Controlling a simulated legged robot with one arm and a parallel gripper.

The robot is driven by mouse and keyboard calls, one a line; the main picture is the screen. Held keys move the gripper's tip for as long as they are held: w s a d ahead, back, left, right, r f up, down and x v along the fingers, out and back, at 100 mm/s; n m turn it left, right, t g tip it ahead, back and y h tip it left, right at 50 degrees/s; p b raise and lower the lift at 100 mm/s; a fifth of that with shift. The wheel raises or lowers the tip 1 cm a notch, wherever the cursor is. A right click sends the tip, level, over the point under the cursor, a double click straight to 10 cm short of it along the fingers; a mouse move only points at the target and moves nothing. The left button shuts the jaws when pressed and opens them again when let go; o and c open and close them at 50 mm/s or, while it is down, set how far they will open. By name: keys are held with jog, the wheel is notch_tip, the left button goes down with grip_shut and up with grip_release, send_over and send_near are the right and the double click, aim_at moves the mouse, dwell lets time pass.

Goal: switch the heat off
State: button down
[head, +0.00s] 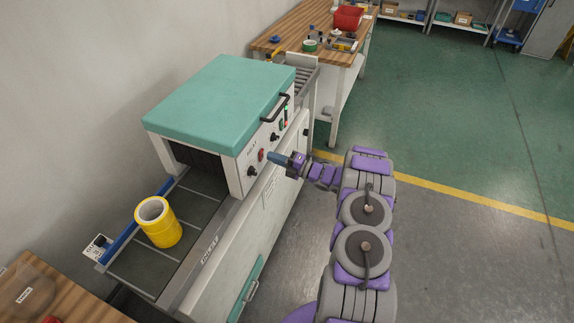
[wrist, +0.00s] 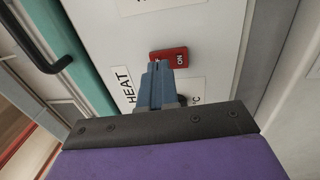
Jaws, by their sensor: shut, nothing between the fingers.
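The heat switch (wrist: 181,55) is a small red rocker on the white panel, with "ON" readable on its right part in the wrist view. A "HEAT" label (wrist: 124,88) is on the panel near it. The switch also shows as a red spot (head: 261,155) on the machine's side in the head view. My gripper (wrist: 154,68) is shut and empty, and its tips overlap the switch's left part in the wrist view. In the head view, my gripper (head: 271,156) points at the panel right by the switch. I cannot tell whether the tips touch it.
The machine has a teal hood (head: 222,100) with a black handle (head: 277,107). Black knobs (head: 252,171) sit near the switch. A wooden table (head: 290,22) stands behind. The floor at right is clear.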

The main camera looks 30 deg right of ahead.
jog(key=shift+x, duration=0.8)
jog(key=shift+w, duration=0.1)
